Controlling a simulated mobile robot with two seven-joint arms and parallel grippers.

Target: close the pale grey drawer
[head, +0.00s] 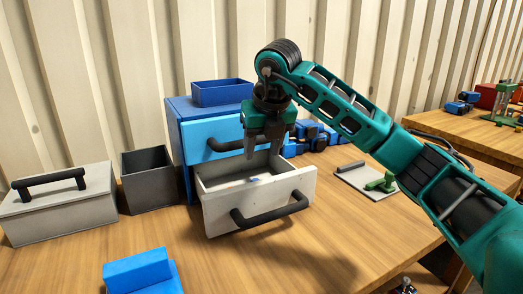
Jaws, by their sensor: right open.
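The pale grey drawer (215,210) is pulled well out of the bottom of a blue cabinet (188,133). It has a dark bar handle (268,213) on its front, and a small blue thing lies inside. A light blue drawer (205,132) above it, also with a dark handle, looks shut. My right gripper (263,154) is open, pointing down, above the rear part of the grey drawer and in front of the light blue drawer. I cannot tell whether its fingertips touch the drawer. My left gripper is not in view.
A grey lidded box (60,210) and an open dark bin (150,180) stand left of the cabinet. A blue block (140,272) lies in front. A grey plate with a green part (380,183) lies at right. The wood in front of the drawer is clear.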

